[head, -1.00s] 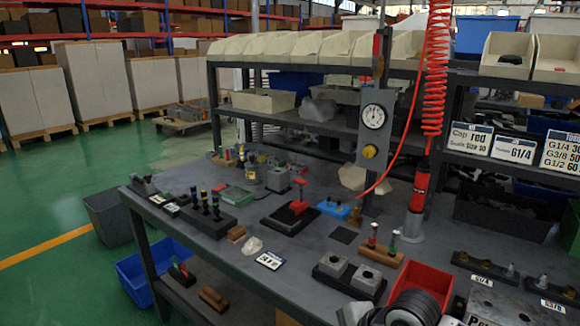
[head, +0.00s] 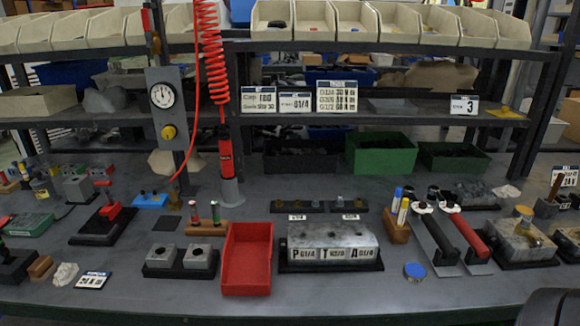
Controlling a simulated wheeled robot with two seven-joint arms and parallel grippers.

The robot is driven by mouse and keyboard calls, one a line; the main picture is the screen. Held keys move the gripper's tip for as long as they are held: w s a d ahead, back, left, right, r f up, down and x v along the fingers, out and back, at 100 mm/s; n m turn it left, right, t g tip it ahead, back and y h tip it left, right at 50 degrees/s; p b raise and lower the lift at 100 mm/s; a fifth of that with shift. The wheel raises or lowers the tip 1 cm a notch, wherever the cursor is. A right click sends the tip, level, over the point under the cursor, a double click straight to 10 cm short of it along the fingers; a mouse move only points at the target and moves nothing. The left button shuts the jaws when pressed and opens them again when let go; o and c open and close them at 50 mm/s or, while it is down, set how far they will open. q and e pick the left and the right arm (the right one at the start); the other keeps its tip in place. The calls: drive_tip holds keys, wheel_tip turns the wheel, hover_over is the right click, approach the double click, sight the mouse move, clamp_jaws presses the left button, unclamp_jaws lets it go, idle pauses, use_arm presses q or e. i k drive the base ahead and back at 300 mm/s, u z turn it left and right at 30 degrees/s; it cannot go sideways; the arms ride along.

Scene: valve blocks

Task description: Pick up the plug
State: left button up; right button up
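Small metal plugs stand in a dark rack strip (head: 324,207) at the middle of the bench, behind the valve block. One grey plug (head: 340,200) stands upright on the right half, and darker ones stand beside it. Two small size labels sit in front of the strip; they are too small to read surely. The grey valve block (head: 332,241) with P, T and A labels sits on a black base just in front. Neither of my grippers is in view. A dark rounded shape shows at the bottom right corner.
A red tray (head: 247,258) stands left of the block. A red coiled hose (head: 211,70) hangs behind. The front bench edge is mostly clear.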

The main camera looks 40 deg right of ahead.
sight(358, 202)
drive_tip(key=z, duration=2.55)
